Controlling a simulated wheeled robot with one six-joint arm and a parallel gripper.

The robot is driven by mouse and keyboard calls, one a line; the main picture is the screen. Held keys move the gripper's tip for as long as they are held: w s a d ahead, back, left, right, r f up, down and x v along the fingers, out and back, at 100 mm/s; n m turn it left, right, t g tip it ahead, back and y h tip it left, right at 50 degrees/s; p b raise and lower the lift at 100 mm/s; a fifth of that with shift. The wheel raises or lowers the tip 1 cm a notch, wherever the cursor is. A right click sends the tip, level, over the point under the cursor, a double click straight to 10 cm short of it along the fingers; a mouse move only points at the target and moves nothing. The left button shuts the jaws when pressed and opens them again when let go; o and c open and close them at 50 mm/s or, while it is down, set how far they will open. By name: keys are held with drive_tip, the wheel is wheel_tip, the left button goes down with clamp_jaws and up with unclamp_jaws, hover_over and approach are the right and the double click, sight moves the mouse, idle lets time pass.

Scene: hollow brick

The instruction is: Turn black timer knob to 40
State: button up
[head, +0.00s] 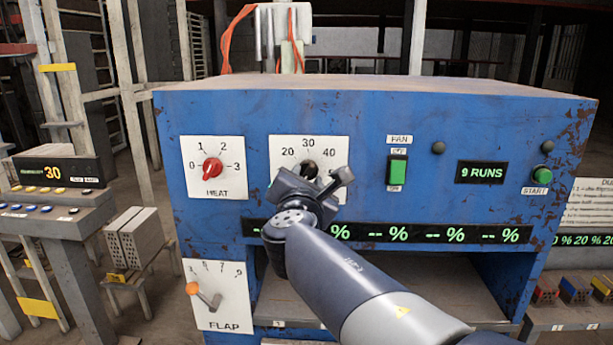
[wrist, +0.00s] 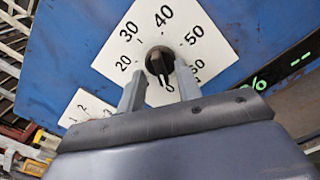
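The black timer knob (head: 309,168) sits on a white dial plate (head: 280,146) on the blue machine front; 20, 30 and 40 show above it. In the wrist view the knob (wrist: 158,61) is between the fingertips of my gripper (wrist: 160,74), with 40 above it, 30 upper left and 50 upper right. A pale mark on the knob seems to point to the lower side, away from 40. My gripper (head: 314,180) is open, one finger on each side of the knob; I cannot tell whether either touches it. It hides the lower dial in the head view.
A green fan switch (head: 398,170) and a green start button (head: 542,175) are to the right. A percent display (head: 455,235) runs below.

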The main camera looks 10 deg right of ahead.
drive_tip(key=shift+w+d, duration=0.2)
drive_tip(key=shift+w, duration=0.25)
clamp_jaws()
